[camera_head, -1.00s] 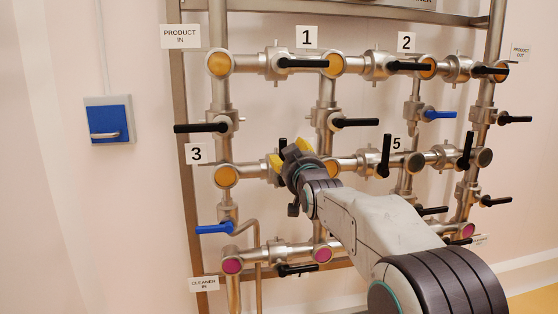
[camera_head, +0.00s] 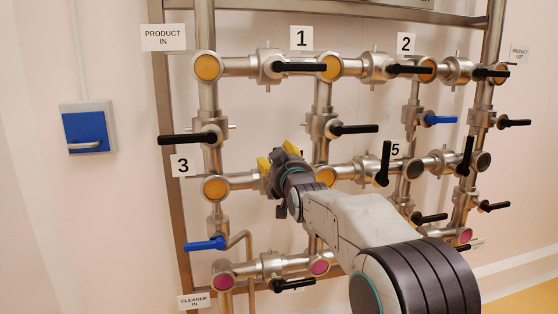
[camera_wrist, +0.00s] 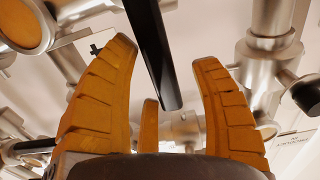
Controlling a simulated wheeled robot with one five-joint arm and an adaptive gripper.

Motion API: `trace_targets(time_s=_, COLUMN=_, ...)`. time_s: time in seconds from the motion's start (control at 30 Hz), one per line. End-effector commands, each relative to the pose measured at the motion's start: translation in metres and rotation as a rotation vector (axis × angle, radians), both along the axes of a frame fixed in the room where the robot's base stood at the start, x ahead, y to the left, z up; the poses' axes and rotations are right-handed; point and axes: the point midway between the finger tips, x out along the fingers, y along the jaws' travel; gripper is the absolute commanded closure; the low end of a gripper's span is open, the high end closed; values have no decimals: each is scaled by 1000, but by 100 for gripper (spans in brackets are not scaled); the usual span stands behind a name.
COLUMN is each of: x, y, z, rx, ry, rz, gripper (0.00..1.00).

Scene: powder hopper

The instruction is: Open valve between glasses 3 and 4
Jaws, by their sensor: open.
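The orange sight glass of 3 (camera_head: 215,188) is in the middle row at left in the head view. The orange glass (camera_head: 325,176) to the right of my gripper is at the place of 4; its label is mostly hidden. My gripper (camera_head: 276,154) is in front of the pipe between them and hides most of that valve. In the wrist view, the valve's black handle (camera_wrist: 153,50) reaches down between the yellow fingers of my open gripper (camera_wrist: 165,52). Gaps show on both sides of the handle; contact is not visible.
Black handles (camera_head: 188,139) and (camera_head: 354,129) stick out from vertical pipes nearby. A blue handle (camera_head: 205,243) is below glass 3. Another black upright handle (camera_head: 385,163) is near label 5. A blue wall box (camera_head: 88,130) is at far left.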

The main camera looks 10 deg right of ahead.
Motion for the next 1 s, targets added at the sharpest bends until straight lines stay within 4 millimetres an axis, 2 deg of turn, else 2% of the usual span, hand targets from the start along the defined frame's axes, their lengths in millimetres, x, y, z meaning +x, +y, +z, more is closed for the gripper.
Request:
trace_targets(time_s=0.07, x=0, y=0, z=0, rx=0, ry=0, rz=0, gripper=42)
trace_targets(time_s=0.7, x=0, y=1, z=1, rx=0, ry=-1, rz=1, gripper=99)
trace_targets(time_s=1.0, x=3, y=1, z=1, rx=23, ry=-2, rz=2, gripper=100)
